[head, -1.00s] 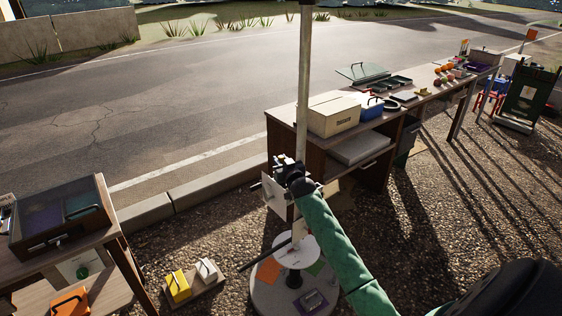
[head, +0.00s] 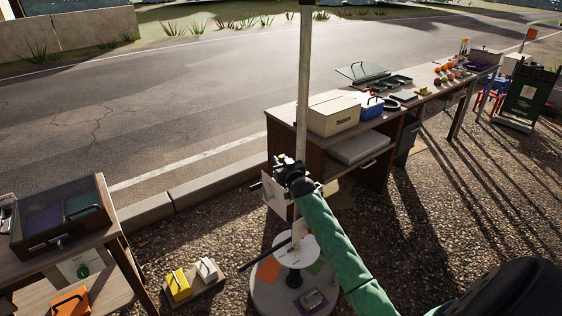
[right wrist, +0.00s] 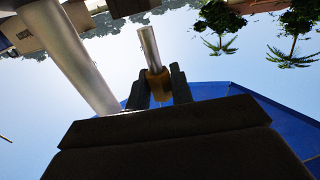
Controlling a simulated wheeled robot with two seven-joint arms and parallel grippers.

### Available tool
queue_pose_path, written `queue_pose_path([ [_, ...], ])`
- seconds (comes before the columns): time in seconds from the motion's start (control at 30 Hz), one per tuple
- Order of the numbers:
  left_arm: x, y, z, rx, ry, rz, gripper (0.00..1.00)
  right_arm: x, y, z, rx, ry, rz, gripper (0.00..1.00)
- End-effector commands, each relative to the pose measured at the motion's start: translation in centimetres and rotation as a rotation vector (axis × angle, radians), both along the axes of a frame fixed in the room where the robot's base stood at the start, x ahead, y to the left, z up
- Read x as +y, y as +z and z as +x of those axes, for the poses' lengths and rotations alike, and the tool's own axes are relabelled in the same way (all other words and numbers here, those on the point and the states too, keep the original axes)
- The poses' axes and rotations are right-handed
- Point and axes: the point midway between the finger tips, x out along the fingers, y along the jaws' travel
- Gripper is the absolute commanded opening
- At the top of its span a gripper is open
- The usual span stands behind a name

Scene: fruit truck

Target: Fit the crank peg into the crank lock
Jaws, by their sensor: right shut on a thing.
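My right gripper (head: 284,180) is beside the upright pole (head: 303,80), next to a pale plate-like part (head: 275,194). In the right wrist view its two dark fingers (right wrist: 159,88) are shut on the crank peg, a grey metal rod (right wrist: 149,46) with a brown collar (right wrist: 155,84). The rod points away from the fingers, apart in the picture from the thick pale pole (right wrist: 75,55). I cannot make out the crank lock for certain; the pale plate may be part of it, and my gripper and arm partly cover that area. My left gripper is not in view.
A round white table (head: 297,252) on a grey base surrounds the pole's foot; a dark rod (head: 264,254) reaches out beside it. A wooden workbench (head: 285,130) with boxes stands behind to the right. Another bench (head: 60,255) is at left. Yellow and white blocks lie between.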

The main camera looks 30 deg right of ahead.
Motion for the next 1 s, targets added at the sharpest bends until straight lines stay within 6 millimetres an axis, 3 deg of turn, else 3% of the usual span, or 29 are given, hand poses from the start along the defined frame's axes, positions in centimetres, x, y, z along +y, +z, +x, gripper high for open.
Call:
queue_pose_path([
  [1.0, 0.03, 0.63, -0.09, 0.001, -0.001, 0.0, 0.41, 0.0, 0.0, 0.0, 0.0, 0.0, 0.0, 0.0],
])
